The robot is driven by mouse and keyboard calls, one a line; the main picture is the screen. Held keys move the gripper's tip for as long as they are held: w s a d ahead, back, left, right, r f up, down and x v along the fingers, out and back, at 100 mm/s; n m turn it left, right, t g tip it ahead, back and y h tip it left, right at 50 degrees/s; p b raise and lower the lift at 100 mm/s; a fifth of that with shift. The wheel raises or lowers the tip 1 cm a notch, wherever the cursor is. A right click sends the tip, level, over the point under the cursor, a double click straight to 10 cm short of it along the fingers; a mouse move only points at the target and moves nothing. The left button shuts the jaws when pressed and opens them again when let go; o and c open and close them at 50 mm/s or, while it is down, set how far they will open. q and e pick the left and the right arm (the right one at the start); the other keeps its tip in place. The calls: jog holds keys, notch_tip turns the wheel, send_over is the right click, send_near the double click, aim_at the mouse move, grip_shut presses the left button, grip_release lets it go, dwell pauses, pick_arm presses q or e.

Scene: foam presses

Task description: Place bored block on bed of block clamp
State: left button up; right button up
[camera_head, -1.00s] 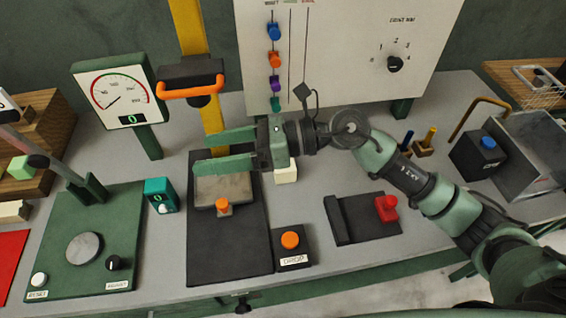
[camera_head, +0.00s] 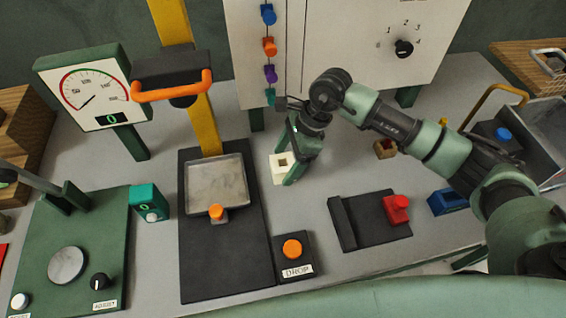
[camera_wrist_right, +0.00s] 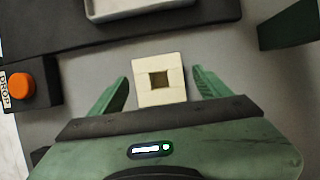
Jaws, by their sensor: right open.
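The bored block (camera_head: 279,175), cream with a square dark hole in its top, lies on the grey bench right of the drop press. My right gripper (camera_head: 290,166) points down over it and is open. In the right wrist view the block (camera_wrist_right: 160,95) shows between the two green fingers of the gripper (camera_wrist_right: 161,76), with gaps on both sides. My left gripper is out of view.
A blue item (camera_head: 448,203) and a small brown block (camera_head: 385,149) lie to the right. A white panel (camera_head: 345,60) rises behind. Bench between block and clamp is clear.

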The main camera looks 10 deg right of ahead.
jog(key=shift+x, duration=0.9)
jog(key=c, duration=1.6)
jog(key=shift+o, duration=0.2)
jog(key=shift+r, duration=0.1)
